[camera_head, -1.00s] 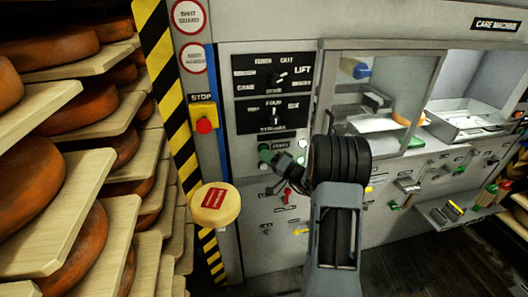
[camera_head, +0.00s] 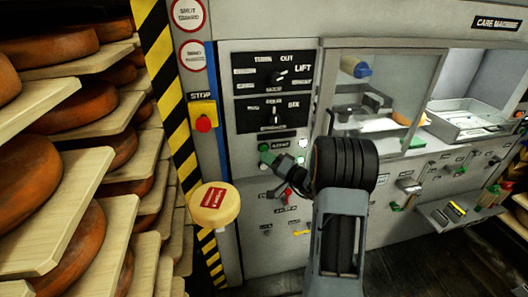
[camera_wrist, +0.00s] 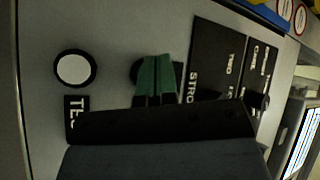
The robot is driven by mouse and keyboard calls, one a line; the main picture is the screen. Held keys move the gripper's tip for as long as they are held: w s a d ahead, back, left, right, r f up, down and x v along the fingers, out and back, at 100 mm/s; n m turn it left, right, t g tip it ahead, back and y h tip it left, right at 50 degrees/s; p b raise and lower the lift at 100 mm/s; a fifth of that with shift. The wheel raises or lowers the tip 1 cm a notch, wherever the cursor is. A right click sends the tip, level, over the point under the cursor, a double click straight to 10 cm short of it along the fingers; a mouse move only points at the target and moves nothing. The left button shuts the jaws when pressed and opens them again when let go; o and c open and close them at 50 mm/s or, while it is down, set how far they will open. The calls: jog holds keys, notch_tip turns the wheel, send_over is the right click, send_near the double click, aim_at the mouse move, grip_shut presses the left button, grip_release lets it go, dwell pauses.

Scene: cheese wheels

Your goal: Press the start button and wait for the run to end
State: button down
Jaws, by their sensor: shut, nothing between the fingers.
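The start label (camera_head: 280,146) is on the machine's grey front panel, below the two black selector panels. My gripper (camera_head: 268,157) has green fingertips and is at the panel just below and left of this label. In the wrist view the green fingertips (camera_wrist: 155,80) are together, with nothing between them. They stand in front of a round dark-rimmed button (camera_wrist: 135,71), most of which they hide. I cannot tell whether they touch it or whether it is pressed in.
A red stop button (camera_head: 203,123) on a yellow box is up and left. A yellow wheel-shaped piece with a red label (camera_head: 214,205) stands out below it. Racks of cheese wheels (camera_head: 62,190) fill the left. A clear guard (camera_head: 375,105) covers the machine's middle bay.

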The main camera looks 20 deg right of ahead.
jog(key=shift+s, duration=0.1)
jog(key=shift+s+a+b, duration=0.25)
jog(key=shift+s+b, duration=0.3)
jog(key=shift+s, duration=0.65)
jog(key=shift+s+a+b, duration=0.25)
jog(key=shift+s+b, duration=0.25)
jog(key=shift+s, duration=0.65)
